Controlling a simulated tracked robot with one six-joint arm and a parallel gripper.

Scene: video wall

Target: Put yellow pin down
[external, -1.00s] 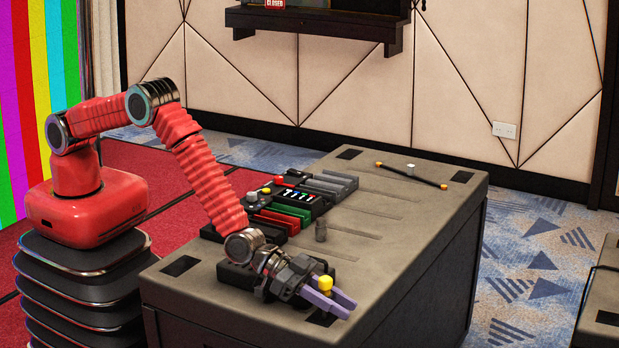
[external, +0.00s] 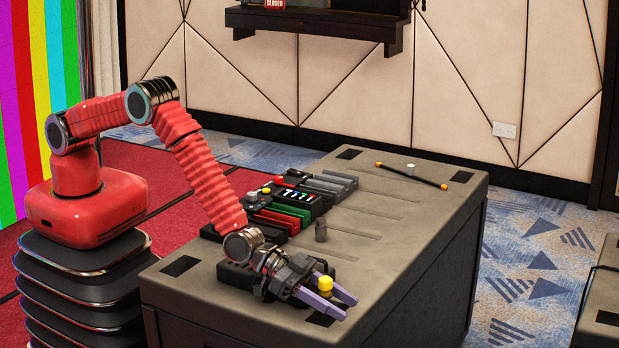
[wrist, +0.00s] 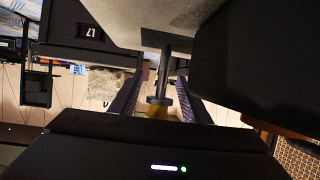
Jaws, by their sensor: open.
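The yellow pin (external: 325,283) stands at the near right end of the table (external: 380,262), between the two purple fingers of my gripper (external: 334,298). In the external view its yellow top shows and its lower part is hidden by the fingers. In the wrist view the yellow part of the pin (wrist: 157,111) and a dark shaft show between the fingers (wrist: 157,95). The fingers are open, with a gap on either side of the pin. I cannot tell whether the pin's foot touches the tabletop.
A dark control box (external: 300,199) with coloured buttons and green and red parts stands behind my gripper. A black rod (external: 411,175) with yellow ends lies at the far side. The right front tabletop is clear.

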